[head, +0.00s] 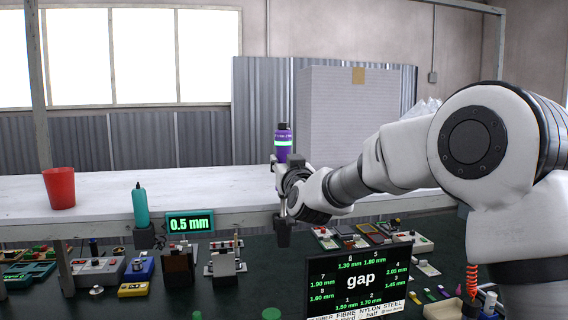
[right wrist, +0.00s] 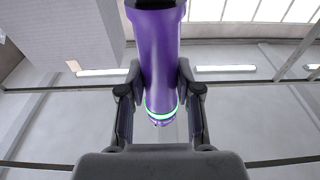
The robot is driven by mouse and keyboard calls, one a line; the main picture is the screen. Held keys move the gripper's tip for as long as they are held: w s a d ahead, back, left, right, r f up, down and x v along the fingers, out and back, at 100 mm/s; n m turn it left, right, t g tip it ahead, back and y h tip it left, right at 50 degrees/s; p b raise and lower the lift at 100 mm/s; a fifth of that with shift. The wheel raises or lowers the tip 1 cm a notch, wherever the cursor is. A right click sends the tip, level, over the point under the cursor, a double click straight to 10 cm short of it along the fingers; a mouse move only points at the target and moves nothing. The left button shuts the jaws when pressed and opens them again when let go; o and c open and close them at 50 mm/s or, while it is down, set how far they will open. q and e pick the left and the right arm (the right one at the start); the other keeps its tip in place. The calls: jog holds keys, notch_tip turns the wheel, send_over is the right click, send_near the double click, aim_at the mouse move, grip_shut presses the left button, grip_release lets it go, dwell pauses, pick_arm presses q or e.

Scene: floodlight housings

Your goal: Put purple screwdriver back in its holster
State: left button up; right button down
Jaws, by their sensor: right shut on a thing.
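The purple screwdriver (head: 283,140) stands about upright above the white shelf's front edge, with a dark top and a pale band. My right gripper (head: 284,164) is shut on it from below and around its lower part. In the right wrist view the purple screwdriver (right wrist: 158,50) lies between the two fingers of my right gripper (right wrist: 160,82), with a glowing green-white ring near its end. A dark block (head: 283,232) below the gripper looks like a holster, partly hidden by my wrist. My left gripper is not in view.
A teal screwdriver (head: 140,206) stands in a dark holster (head: 146,237) at the shelf edge. A red cup (head: 59,187) is on the white shelf (head: 205,192). A "gap" screen (head: 360,280) stands in front. A 0.5 mm display (head: 190,224) and several devices fill the dark bench.

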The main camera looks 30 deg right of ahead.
jog(key=shift+f+b, duration=2.6)
jog(key=shift+f, duration=0.65)
jog(key=c, duration=0.7)
grip_release()
jog(key=shift+s+f, duration=0.1)
jog(key=v, duration=1.2)
